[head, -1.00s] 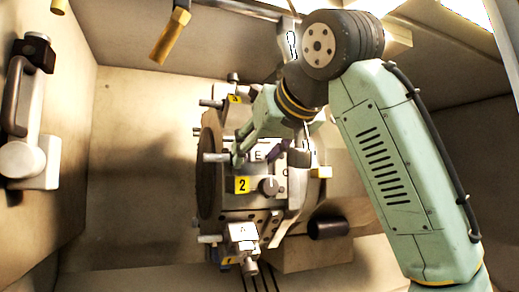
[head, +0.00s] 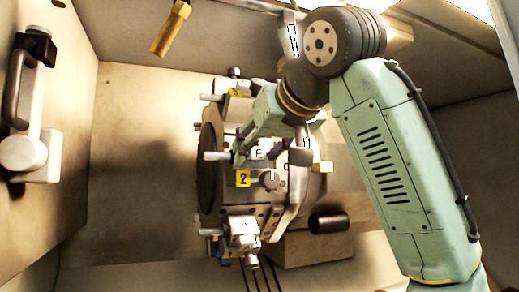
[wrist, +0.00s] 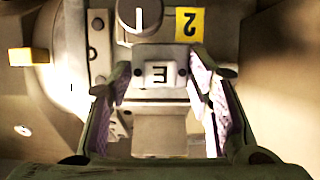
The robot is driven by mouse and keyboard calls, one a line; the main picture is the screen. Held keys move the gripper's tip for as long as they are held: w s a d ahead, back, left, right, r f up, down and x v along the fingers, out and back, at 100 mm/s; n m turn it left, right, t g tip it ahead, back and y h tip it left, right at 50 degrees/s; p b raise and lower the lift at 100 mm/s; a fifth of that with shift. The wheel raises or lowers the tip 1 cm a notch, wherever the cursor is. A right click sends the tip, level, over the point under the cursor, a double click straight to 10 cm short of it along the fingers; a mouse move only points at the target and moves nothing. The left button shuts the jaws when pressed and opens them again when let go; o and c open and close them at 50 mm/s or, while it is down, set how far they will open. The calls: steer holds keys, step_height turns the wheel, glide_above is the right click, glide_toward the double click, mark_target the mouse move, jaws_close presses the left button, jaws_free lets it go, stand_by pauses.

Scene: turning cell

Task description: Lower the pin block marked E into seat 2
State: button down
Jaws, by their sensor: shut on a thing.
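The pin block marked E (wrist: 158,75) is pale with a black letter, which appears upside down in the wrist view. It also shows in the head view (head: 259,154), partly covered by my gripper. My gripper (wrist: 160,88) is shut on it, with one finger pad along each side. Seat 2 is on the turret and has a yellow 2 label (head: 243,178); this label also shows in the wrist view (wrist: 190,24). The block is at the turret just above this label in the head view. Its pins and underside are hidden, so I cannot tell how deep it sits.
A round knob (head: 270,181) is right beside the 2 label. Another block (head: 242,230) is mounted lower on the turret (head: 209,185), and a further yellow label (head: 236,92) is above. A brass-coloured nozzle (head: 171,30) hangs at upper left.

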steer(key=shift+f, duration=0.1)
stand_by(0.3)
steer(key=c, duration=1)
jaws_free()
steer(key=shift+s, duration=0.15)
steer(key=shift+o, duration=1.4)
steer(key=shift+f, duration=0.15)
steer(key=v, duration=1.2)
